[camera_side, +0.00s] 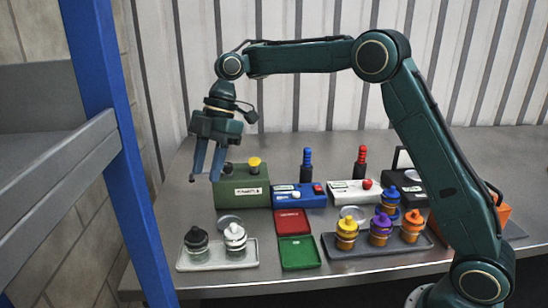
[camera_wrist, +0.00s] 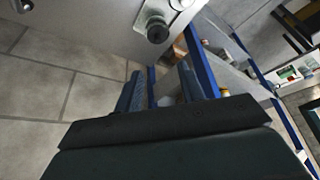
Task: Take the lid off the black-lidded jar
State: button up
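The black-lidded jar (camera_side: 197,242) stands upright at the left of a pale tray (camera_side: 250,262) near the table's front left; its lid is on. In the wrist view the black lid (camera_wrist: 157,30) shows at the top centre, beyond my fingers. A white-lidded jar (camera_side: 235,241) stands just right of it on the same tray. My gripper (camera_side: 204,178) is up above and behind the jars, pointing down, with its two blue fingers apart and nothing between them. The fingers (camera_wrist: 160,88) also show apart in the wrist view.
Red (camera_side: 292,222) and green (camera_side: 299,253) trays lie right of the jars. A tray (camera_side: 345,254) with yellow-, purple- and orange-topped jars is further right. A green box (camera_side: 243,187) stands behind. A blue post (camera_side: 118,150) rises at the left.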

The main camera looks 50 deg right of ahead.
send_over(195, 228)
jog(key=d, duration=0.2)
notch_tip(195, 228, down, 7)
jog(key=shift+d+f, duration=0.15)
jog(key=shift+d, duration=0.05)
jog(key=shift+x, duration=2.6)
jog(key=shift+d, duration=0.1)
grip_shut()
